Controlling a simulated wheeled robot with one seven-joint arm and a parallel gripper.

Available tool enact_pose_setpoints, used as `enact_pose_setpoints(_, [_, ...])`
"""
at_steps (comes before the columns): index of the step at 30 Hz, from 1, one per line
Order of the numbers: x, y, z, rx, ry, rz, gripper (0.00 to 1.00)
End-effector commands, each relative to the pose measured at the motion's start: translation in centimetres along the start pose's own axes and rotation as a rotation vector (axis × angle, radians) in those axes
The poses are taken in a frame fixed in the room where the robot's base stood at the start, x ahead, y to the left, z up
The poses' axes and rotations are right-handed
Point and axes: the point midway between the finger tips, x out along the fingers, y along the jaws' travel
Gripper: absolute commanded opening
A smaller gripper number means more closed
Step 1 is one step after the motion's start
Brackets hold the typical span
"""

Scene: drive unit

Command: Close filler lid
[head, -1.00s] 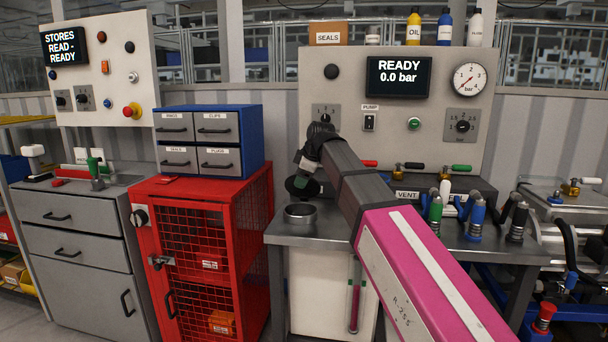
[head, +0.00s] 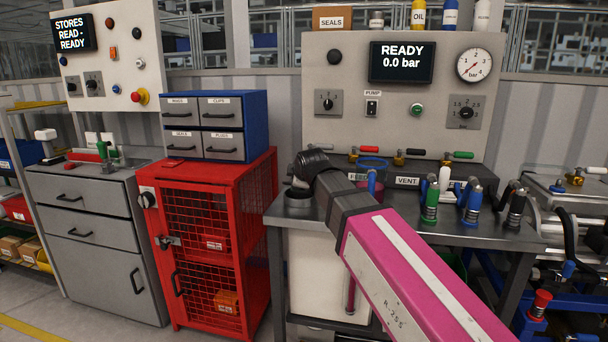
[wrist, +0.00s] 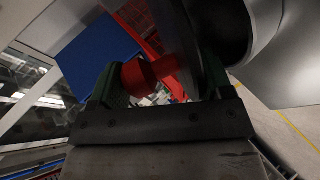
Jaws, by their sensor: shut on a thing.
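The filler is a short round metal neck (head: 298,200) at the left end of the grey bench. My gripper is just above and behind it in the head view, its fingers hidden by the dark wrist. In the wrist view my gripper (wrist: 158,82) has its green fingers on both sides of a red knob (wrist: 138,77) and is shut on it. A dark reddish disc (wrist: 178,40) beside the knob looks like the filler lid, seen nearly edge-on. A dark round opening (wrist: 226,28) with grey metal around it lies close by. I cannot tell whether disc and neck touch.
A red mesh cabinet (head: 217,235) with blue-framed drawers (head: 237,97) on top stands left of the bench. Green (head: 431,205) and blue (head: 473,207) fittings stand to the right. The pump panel (head: 340,70) rises behind.

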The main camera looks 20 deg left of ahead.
Motion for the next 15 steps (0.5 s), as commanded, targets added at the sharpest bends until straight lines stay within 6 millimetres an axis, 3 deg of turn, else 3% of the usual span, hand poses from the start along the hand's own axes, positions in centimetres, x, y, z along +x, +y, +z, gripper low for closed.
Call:
enact_pose_setpoints(3, [0.5,-1.1,-0.1,0.006,-0.007,-0.023,0.33])
enact_pose_setpoints(15, [0.9,-1.9,-0.4,0.008,-0.008,-0.023,0.35])
